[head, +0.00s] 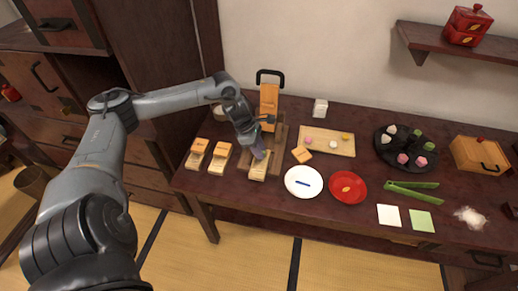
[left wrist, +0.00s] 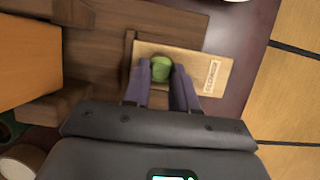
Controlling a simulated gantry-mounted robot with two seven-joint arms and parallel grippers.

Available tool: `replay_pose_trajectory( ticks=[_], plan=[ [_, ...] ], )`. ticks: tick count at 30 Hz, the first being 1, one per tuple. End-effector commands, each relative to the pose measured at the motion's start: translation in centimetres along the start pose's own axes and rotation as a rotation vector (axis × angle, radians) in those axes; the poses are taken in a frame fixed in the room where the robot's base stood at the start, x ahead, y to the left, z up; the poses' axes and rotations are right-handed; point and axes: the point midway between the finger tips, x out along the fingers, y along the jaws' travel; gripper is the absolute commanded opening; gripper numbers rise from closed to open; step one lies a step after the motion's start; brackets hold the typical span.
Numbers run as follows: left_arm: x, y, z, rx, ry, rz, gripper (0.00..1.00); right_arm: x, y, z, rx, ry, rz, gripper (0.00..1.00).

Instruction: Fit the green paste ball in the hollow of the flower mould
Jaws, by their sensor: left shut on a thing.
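The green paste ball (left wrist: 161,65) shows in the left wrist view between the fingertips of my left gripper (left wrist: 161,76), which is shut on it. In the head view my left gripper (head: 258,153) is low at the front of a dark wooden stand, and the ball is hidden there. A pale wooden mould block (left wrist: 205,62) with a label lies under the ball; it also shows in the head view (head: 258,172). I cannot see its hollow or its flower shape, nor tell whether the ball touches it. My right gripper is not in view.
Two similar wooden blocks, one (head: 195,160) and another (head: 218,165), lie to the left. A tall orange-brown wooden piece (head: 268,95) stands behind my gripper. A white plate (head: 303,193) and a red plate (head: 347,199) are at right. A pale board (head: 342,149) holds small sweets.

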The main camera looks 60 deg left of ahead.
Motion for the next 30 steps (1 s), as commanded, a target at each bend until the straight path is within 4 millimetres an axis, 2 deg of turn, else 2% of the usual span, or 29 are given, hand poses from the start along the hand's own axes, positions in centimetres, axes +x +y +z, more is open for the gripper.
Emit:
replay_pose_trajectory(
  ticks=[8, 9, 15, 30],
  plan=[
    [0.01, 0.02, -0.01, 0.000, 0.000, 0.000, 0.00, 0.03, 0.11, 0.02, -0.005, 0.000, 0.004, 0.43],
    [0.01, 0.02, -0.01, 0.000, 0.000, 0.001, 0.28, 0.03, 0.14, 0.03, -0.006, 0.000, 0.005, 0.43],
    [0.01, 0.02, -0.01, 0.000, 0.000, 0.000, 0.56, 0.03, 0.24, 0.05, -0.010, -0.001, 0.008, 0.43],
    [0.02, 0.01, -0.01, 0.000, 0.000, 0.000, 0.56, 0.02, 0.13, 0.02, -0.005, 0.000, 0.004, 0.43]
  ],
)
